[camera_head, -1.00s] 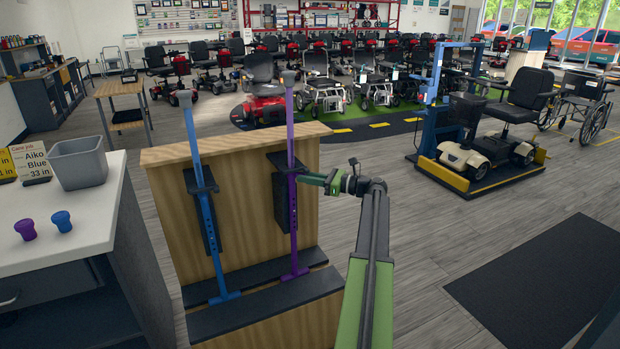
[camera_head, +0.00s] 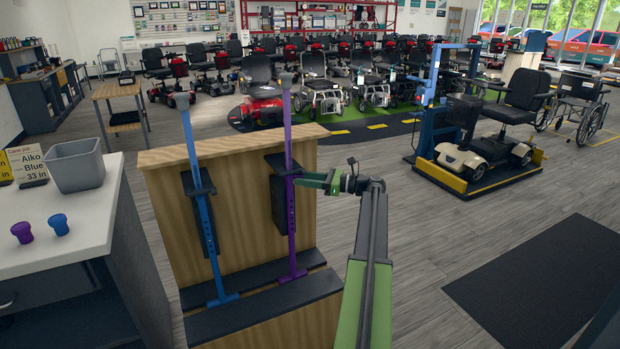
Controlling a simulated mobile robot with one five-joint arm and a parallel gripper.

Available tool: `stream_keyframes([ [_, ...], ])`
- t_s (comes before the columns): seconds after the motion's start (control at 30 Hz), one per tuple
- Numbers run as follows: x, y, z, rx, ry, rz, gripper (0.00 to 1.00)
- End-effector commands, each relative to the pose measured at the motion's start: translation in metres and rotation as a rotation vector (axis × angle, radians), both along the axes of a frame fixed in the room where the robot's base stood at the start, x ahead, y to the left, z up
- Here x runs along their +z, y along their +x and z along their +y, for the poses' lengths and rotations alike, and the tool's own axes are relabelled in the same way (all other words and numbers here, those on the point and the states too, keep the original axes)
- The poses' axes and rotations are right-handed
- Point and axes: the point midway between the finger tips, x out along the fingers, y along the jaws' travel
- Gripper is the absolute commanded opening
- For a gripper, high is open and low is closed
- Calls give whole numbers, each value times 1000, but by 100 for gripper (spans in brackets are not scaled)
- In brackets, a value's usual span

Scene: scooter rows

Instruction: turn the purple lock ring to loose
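The purple cane (camera_head: 291,230) stands upright in the wooden stand, held against a black clamp block (camera_head: 279,205). Its purple lock ring is not clearly distinct; a purple part of the shaft shows just below the black bracket, beside my gripper. My green gripper (camera_head: 302,182) reaches in from the right at that height, its tip close to or touching the shaft. The fingers are too small and edge-on to tell whether they are open or shut, or whether they grip the ring.
A blue cane (camera_head: 207,225) stands left of the purple one in the same wooden stand (camera_head: 240,146). A white counter (camera_head: 80,235) at the left holds a grey bin (camera_head: 76,168), a purple knob (camera_head: 22,232) and a blue knob (camera_head: 60,224).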

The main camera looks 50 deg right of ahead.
Motion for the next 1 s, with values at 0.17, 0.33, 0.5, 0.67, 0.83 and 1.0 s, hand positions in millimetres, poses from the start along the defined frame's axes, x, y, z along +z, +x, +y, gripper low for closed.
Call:
stream_keyframes([
  [0.17,0,0,1,1,0,0,36],
  [0.33,0,-12,-6,0,0,0,36],
  [0.5,0,-48,-27,-2,0,0,36],
  [0.67,0,-89,-49,-2,0,0,36],
  [0.83,0,-127,-69,-1,0,0,36],
  [1.0,0,-150,-81,0,0,0,36],
])
